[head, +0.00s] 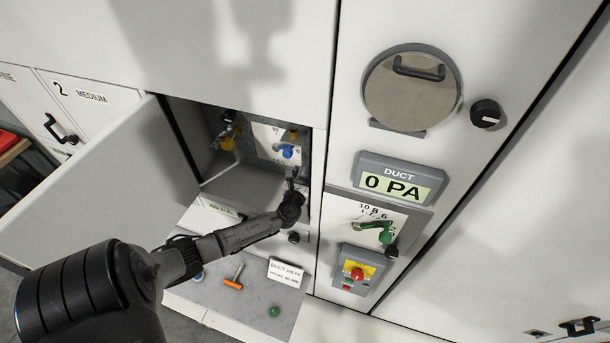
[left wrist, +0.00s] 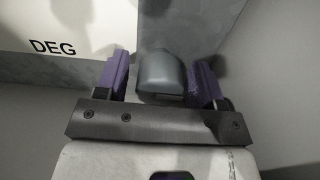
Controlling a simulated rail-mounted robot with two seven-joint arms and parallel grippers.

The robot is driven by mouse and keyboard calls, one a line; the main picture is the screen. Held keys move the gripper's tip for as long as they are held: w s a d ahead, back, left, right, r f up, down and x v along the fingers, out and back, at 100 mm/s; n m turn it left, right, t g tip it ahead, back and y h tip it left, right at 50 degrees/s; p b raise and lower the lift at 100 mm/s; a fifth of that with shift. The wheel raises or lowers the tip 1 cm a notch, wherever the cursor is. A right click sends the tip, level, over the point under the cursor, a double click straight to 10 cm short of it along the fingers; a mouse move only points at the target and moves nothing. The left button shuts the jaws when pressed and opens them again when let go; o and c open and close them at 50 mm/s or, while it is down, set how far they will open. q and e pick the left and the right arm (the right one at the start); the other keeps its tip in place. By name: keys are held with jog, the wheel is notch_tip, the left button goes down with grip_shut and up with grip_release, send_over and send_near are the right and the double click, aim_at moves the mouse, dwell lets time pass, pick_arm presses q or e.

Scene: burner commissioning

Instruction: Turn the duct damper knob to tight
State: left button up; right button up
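A grey knob (left wrist: 160,74) stands between the two purple fingers of my left gripper (left wrist: 158,80) in the left wrist view. The fingers are apart, with narrow gaps showing beside the knob. A plate marked DEG (left wrist: 60,45) is at its left. In the head view my left gripper (head: 293,180) reaches into the open cabinet compartment, near its lower right side, and mostly hides this knob. No label there names a damper. On the panel to the right are a DUCT display (head: 388,184) reading 0 PA and a scale with a green lever (head: 375,233). My right gripper is out of view.
The open door (head: 110,185) stands left of the compartment. Inside are a blue valve handle (head: 287,151) and yellow fittings (head: 227,141). Below, a shelf holds an orange-handled tool (head: 233,283), a green ball (head: 274,311) and a card (head: 286,272). A black knob (head: 486,113) is at upper right.

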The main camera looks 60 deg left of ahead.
pick_arm(q)
jog(key=shift+o, duration=0.3)
jog(key=v, duration=1.4)
jog(key=shift+a, duration=0.1)
